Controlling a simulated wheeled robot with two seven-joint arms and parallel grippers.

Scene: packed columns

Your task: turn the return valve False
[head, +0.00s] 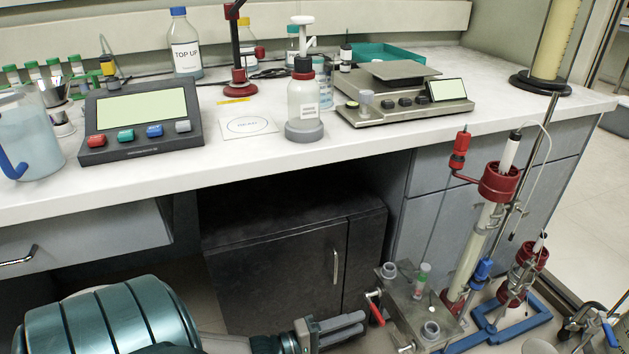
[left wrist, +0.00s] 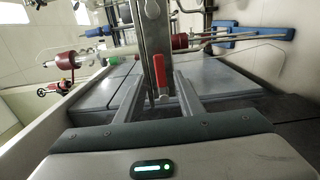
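A red-handled valve lever (head: 375,308) sits on the left side of a grey metal block (head: 412,312) at the lower right of the head view. The lever also shows upright in the left wrist view (left wrist: 159,72), ahead of my fingers. My left gripper (head: 364,324) reaches in from the left, close to the lever. In the left wrist view its two fingers (left wrist: 160,86) are apart, with the lever between them in the picture; I cannot tell whether they touch it. No label shows which valve is the return valve. My right gripper is not in view.
A glass column with red collars (head: 498,182) stands behind the block, with a blue valve (head: 482,270) and blue base frame (head: 522,327) beside it. The white bench (head: 240,150) above carries bottles, a balance (head: 405,103) and a button console (head: 140,118). A dark cabinet (head: 285,260) stands underneath.

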